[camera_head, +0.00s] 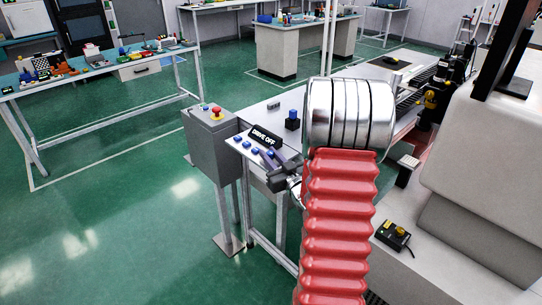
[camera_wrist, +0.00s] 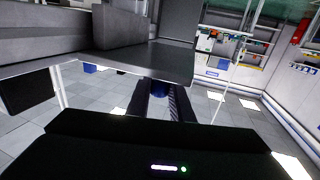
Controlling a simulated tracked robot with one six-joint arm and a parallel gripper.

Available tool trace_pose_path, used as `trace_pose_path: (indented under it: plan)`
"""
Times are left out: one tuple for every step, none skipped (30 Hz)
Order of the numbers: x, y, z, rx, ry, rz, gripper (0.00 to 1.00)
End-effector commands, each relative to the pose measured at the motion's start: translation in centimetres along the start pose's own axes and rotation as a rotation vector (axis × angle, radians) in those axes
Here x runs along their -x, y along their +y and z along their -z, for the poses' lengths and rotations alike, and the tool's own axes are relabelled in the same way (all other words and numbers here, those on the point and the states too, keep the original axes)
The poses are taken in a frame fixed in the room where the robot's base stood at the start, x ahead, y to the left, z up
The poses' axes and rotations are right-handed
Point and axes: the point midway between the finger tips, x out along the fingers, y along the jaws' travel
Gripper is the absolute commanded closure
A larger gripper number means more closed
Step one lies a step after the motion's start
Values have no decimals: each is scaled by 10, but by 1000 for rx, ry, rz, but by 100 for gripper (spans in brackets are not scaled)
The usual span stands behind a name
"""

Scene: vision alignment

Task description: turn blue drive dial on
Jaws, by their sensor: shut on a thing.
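The blue drive dial (camera_wrist: 159,89) shows between my two fingers in the wrist view. My gripper (camera_wrist: 160,100) is shut on it, one finger on each side. In the head view my gripper (camera_head: 264,155) reaches the sloped panel at the table's near left corner, just below the black "DRIVE OFF" sign (camera_head: 265,138). The fingers partly hide the held dial there, and I cannot tell how far it is turned.
Other small blue knobs (camera_head: 238,138) sit on the panel left of my gripper. A grey box (camera_head: 209,147) with a red button (camera_head: 216,112) stands at the left. A blue block (camera_head: 292,121) stands behind on the table. Green floor lies open at left.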

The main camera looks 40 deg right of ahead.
Motion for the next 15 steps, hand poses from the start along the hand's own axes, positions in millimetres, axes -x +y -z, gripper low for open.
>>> trace_pose_path:
  plan:
    - [0,-1,0,0,1,-16,100]
    - [0,-1,0,0,1,-28,100]
    - [0,-1,0,-1,1,-44,100]
    - [0,-1,0,-1,1,-56,100]
    - [0,-1,0,-1,0,-70,100]
    - [0,-2,0,-1,0,-88,100]
    - [0,-1,0,-1,1,-104,100]
    - [0,-1,0,-1,1,-119,100]
    - [0,-2,0,-1,0,-139,100]
    - [0,-2,0,-1,0,-155,100]
    - [0,-2,0,-1,0,-171,100]
    - [0,-2,0,-1,0,-192,100]
    - [0,-2,0,-1,0,-208,100]
    - [0,-2,0,-1,0,-224,100]
    - [0,-2,0,-1,0,-246,100]
